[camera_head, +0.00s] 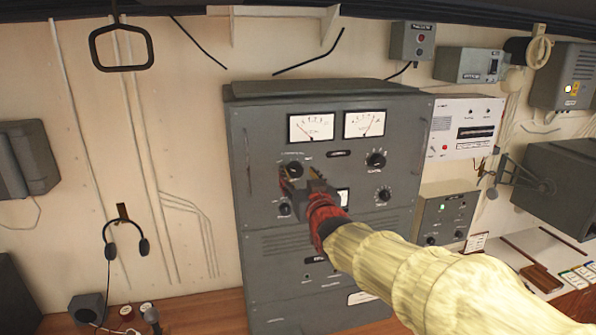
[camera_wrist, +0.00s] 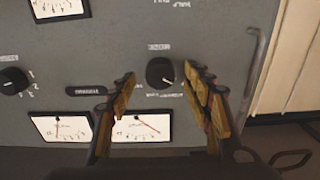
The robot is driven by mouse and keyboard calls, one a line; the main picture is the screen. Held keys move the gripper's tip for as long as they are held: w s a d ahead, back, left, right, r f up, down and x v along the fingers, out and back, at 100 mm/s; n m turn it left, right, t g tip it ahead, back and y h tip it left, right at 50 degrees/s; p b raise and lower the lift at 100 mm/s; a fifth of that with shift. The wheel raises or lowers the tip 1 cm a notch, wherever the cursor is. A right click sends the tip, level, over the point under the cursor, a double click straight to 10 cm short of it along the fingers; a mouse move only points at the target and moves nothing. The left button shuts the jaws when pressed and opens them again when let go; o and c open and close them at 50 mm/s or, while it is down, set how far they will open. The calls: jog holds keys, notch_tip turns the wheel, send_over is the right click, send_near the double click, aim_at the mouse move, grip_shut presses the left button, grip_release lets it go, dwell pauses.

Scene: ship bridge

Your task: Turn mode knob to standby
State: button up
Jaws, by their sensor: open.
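A grey console (camera_head: 255,190) on the wall carries several black knobs, and their labels are too small or blurred to read surely, so I cannot tell which is the mode knob. My gripper (camera_head: 302,180) is in front of the panel's left side, by the upper-left knob (camera_head: 294,169). In the wrist view, a round black knob (camera_wrist: 160,72) shows between the two open fingers, with space on both sides. The fingers do not visibly touch it. Another knob (camera_wrist: 13,81) is at the left of the wrist view. My wrist hides part of the lower panel.
Two dial meters (camera_head: 311,127) are above the knobs. A handle (camera_wrist: 254,58) runs along the panel's side. Other knobs are at the upper right (camera_head: 376,159) and lower left (camera_head: 285,209). A headset (camera_head: 125,240) hangs on the wall to the left.

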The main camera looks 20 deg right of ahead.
jog(key=shift+w, duration=0.65)
jog(key=c, duration=0.3)
jog(key=c, duration=0.7)
jog(key=shift+s, duration=0.1)
jog(key=shift+c, duration=0.8)
